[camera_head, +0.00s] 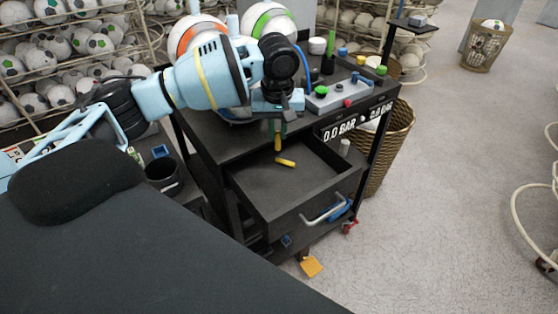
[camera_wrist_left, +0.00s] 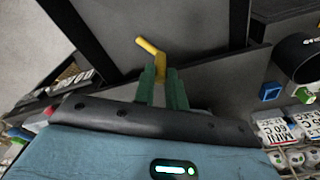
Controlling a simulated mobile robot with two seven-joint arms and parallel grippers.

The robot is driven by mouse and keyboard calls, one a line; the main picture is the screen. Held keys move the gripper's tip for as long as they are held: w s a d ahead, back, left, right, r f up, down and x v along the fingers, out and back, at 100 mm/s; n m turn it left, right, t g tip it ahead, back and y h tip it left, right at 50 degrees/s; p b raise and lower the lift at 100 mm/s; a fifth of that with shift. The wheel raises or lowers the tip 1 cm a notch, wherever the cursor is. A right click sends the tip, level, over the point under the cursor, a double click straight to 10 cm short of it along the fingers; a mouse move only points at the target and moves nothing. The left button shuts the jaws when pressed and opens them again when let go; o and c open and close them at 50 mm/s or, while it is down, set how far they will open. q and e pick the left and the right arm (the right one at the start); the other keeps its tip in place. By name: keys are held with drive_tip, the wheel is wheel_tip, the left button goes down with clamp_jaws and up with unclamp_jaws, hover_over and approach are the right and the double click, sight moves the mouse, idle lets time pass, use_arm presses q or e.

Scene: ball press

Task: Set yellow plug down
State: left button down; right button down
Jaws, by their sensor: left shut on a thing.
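My left gripper (camera_head: 280,128) reaches down over the open drawer (camera_head: 255,198) of the black cart. Its green fingers (camera_wrist_left: 163,90) are shut on a yellow plug (camera_head: 278,143), which hangs upright below the fingertips. In the left wrist view the held yellow plug (camera_wrist_left: 160,71) shows between the fingers. A second yellow piece (camera_head: 285,162) lies on the drawer floor just below the held one, and it also shows in the left wrist view (camera_wrist_left: 150,46). The two look apart in the head view and overlap in the wrist view. My right gripper is not in view.
The drawer has low walls and a silver handle (camera_head: 324,210); the rest of its floor is bare. The cart top holds a grey panel (camera_head: 338,97) with coloured knobs. A black cup (camera_head: 164,177) stands left of the cart, a wicker basket (camera_head: 392,150) to its right.

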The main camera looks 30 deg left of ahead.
sight(278, 150)
use_arm(q)
wheel_tip(278, 150, down, 4)
drive_tip(key=shift+w+f, duration=0.1)
drive_tip(key=shift+w, duration=0.05)
drive_tip(key=shift+f, duration=1.95)
drive_tip(key=shift+f, duration=0.1)
drive_tip(key=c, duration=1.4)
unclamp_jaws()
drive_tip(key=shift+c, duration=0.2)
drive_tip(key=r, duration=0.8)
drive_tip(key=s+r, duration=0.1)
drive_tip(key=r, duration=0.3)
drive_tip(key=shift+s+d+r, duration=0.1)
drive_tip(key=shift+d, duration=0.3)
